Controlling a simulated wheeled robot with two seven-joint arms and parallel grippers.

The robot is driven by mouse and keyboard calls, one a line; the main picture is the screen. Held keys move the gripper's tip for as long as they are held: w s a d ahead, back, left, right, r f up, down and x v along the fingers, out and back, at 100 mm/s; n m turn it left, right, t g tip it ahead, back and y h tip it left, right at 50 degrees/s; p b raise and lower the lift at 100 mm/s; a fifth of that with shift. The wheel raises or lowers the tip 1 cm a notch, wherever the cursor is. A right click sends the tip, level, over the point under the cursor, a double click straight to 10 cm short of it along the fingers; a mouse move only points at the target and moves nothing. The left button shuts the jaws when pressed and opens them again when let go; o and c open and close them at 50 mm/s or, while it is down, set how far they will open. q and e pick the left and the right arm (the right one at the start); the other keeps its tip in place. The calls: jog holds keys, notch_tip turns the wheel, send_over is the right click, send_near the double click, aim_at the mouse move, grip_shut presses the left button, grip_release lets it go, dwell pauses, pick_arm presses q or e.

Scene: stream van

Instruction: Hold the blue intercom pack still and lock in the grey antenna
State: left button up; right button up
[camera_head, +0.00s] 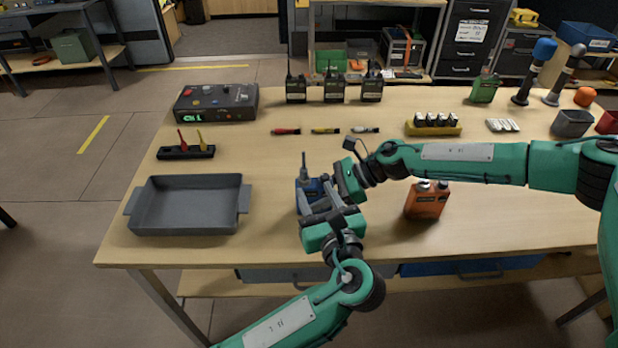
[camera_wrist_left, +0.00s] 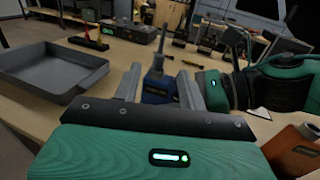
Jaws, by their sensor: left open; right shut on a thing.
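The blue intercom pack (camera_head: 307,186) stands upright near the middle of the table. The antenna (camera_head: 303,162) stands on its top, looking blue-grey. In the left wrist view, the pack (camera_wrist_left: 157,88) and antenna (camera_wrist_left: 159,48) show between my left fingers. My left gripper (camera_head: 318,197) is open at the near side of the pack, with one finger on each side. I cannot tell whether they touch it. My right gripper (camera_head: 328,183) reaches in from the right and is shut on the pack. Its fingertips are mostly hidden. Whether the antenna is fully seated cannot be seen.
A grey tray (camera_head: 190,205) lies left of the pack. An orange pack (camera_head: 426,199) stands to the right, under my right arm. Behind are several black radios (camera_head: 334,88), small coloured tools (camera_head: 326,131), a yellow battery holder (camera_head: 434,128) and a black console (camera_head: 216,103).

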jog(key=o, duration=1.2)
jog(key=v, duration=1.2)
